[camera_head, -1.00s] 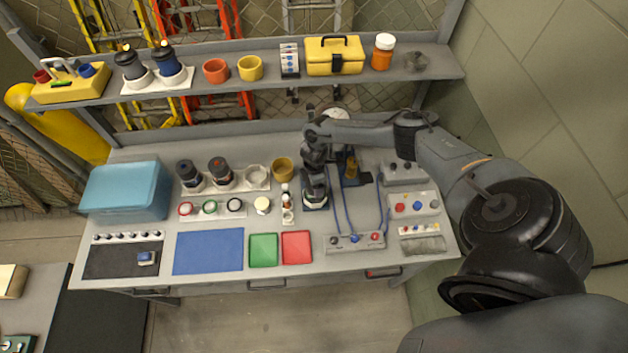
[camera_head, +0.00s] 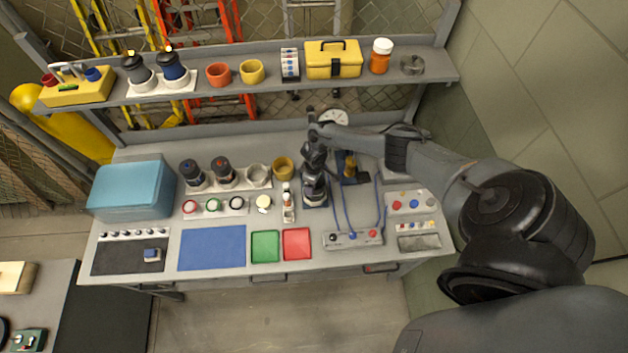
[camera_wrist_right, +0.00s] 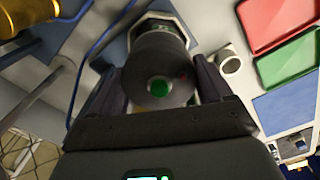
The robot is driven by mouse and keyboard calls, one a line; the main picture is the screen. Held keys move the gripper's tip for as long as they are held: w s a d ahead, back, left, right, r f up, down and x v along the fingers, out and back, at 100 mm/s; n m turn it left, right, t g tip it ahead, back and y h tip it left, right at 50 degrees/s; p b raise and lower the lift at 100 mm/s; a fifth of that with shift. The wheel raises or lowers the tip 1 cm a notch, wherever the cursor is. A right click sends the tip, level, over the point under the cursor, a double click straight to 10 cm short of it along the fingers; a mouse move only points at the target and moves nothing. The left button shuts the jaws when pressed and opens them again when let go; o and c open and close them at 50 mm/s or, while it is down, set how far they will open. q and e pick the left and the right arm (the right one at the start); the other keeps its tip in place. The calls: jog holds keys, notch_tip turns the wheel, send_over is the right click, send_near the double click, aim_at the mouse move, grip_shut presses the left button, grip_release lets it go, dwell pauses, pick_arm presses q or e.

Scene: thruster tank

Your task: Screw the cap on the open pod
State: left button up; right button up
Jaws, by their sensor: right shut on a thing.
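A dark cylindrical pod (camera_wrist_right: 155,62) with a green dot in the middle of its end face sits between my right gripper's fingers in the right wrist view. My right gripper (camera_wrist_right: 160,85) is shut on it. In the head view my right gripper (camera_head: 314,165) points down over the pod station, and the dark pod body (camera_head: 313,191) shows below it on a pale base. The join between cap and pod is hidden, so I cannot tell how the cap sits. My left gripper is not in view.
Two dark pods (camera_head: 222,171) stand in a white rack left of the arm. A yellow cup (camera_head: 283,168) and small bottle (camera_head: 287,205) stand close left. Blue cables (camera_head: 347,215) run close right.

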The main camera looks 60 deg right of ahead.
jog(key=shift+s+f+m, duration=0.1)
jog(key=shift+m, duration=0.2)
jog(key=o, duration=0.9)
jog(key=shift+a, duration=0.1)
